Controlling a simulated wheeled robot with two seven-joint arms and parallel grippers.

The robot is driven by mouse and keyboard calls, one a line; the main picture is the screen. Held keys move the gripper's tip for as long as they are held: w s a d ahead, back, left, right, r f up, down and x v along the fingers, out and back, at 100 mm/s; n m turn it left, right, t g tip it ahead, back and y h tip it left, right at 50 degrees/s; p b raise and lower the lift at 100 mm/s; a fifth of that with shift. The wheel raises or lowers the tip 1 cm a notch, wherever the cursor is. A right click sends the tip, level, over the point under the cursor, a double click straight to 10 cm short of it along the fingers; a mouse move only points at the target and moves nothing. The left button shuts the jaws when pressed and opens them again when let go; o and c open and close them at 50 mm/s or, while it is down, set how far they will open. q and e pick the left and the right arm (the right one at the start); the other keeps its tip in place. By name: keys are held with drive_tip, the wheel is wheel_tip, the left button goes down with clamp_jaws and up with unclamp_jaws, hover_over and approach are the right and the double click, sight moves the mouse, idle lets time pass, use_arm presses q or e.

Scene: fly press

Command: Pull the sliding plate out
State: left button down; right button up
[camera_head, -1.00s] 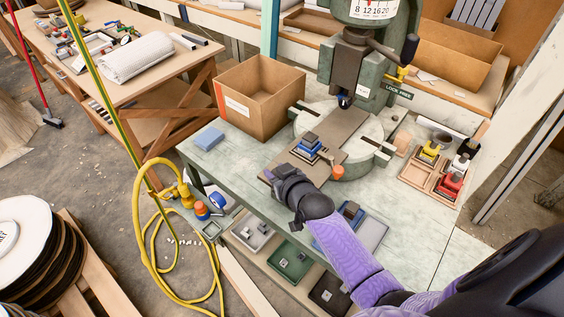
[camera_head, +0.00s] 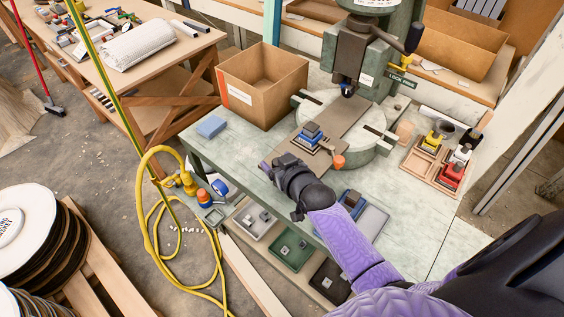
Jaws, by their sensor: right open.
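The sliding plate (camera_head: 342,116) is a flat brown-grey slab lying across the round bed of the green fly press (camera_head: 362,55). Its front end reaches out over the bench toward me. A blue block with a dark top (camera_head: 311,136) sits on that front part, beside an orange knob (camera_head: 338,161). My right gripper (camera_head: 267,168) is open at the plate's near end, over the bench's front edge. Its dark body partly covers the plate's near end. I cannot tell whether the fingers touch the plate. My left gripper is out of view.
A cardboard box (camera_head: 262,85) and a light blue block (camera_head: 211,127) stand left on the bench. A wooden tray (camera_head: 418,165) with yellow and red pieces is right. Small trays (camera_head: 292,250) lie below the front edge. A yellow hose (camera_head: 143,215) hangs at the left.

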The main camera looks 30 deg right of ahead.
drive_tip(key=p+v, duration=0.3)
drive_tip(key=v, duration=0.6)
drive_tip(key=shift+s+r, duration=0.15)
drive_tip(key=shift+s, duration=0.1)
